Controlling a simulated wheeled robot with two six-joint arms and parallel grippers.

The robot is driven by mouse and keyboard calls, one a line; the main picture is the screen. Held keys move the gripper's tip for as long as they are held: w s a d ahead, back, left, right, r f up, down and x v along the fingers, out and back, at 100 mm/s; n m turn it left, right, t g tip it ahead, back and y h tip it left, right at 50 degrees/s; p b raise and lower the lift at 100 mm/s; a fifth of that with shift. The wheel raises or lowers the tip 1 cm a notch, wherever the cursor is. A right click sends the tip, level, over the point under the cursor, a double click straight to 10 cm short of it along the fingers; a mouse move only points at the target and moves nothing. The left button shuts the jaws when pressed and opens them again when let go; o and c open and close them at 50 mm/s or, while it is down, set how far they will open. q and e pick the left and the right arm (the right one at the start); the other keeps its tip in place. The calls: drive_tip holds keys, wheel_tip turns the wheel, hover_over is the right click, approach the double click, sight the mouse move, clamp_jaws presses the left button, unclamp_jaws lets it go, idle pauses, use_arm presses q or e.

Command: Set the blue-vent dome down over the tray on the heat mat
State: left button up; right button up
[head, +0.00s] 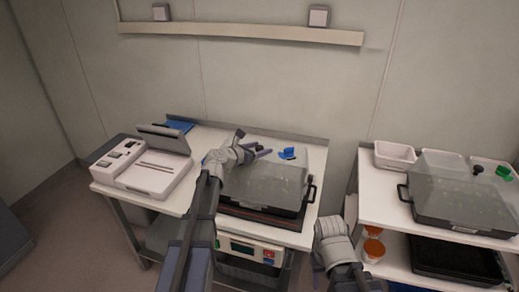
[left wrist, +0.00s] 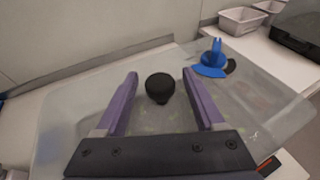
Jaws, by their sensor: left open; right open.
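The clear dome (head: 262,182) with a blue vent (head: 288,153) sits over the black tray (head: 250,213) on the bench, and looks level. The heat mat under the tray is mostly hidden. My left gripper (head: 256,152) is open above the dome's top. In the left wrist view, the dome's black knob (left wrist: 158,86) is between the open fingers, with a gap on both sides. The blue vent (left wrist: 212,62) is just right of the fingers. My right gripper (head: 321,268) is partly visible low in the head view, right of the bench; its fingers are hard to make out.
A second dome (head: 462,205) with a green vent (head: 504,173) stands on the right shelf. White bins (head: 394,156) stand behind it. A white device (head: 150,172) occupies the bench's left. Orange-lidded jars (head: 373,248) and a black tray (head: 455,262) are on the lower shelf.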

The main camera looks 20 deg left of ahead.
use_arm(q)
drive_tip(key=shift+r+p, duration=0.85)
drive_tip(key=p+v, duration=0.1)
drive_tip(key=v, duration=0.3)
drive_tip(key=p+v, duration=0.1)
drive_tip(key=v, duration=0.3)
drive_tip(key=p+v, duration=0.1)
drive_tip(key=v, duration=0.2)
drive_tip(key=shift+s+a+f, duration=0.15)
drive_tip(key=shift+s, duration=0.3)
drive_tip(key=shift+f, duration=0.1)
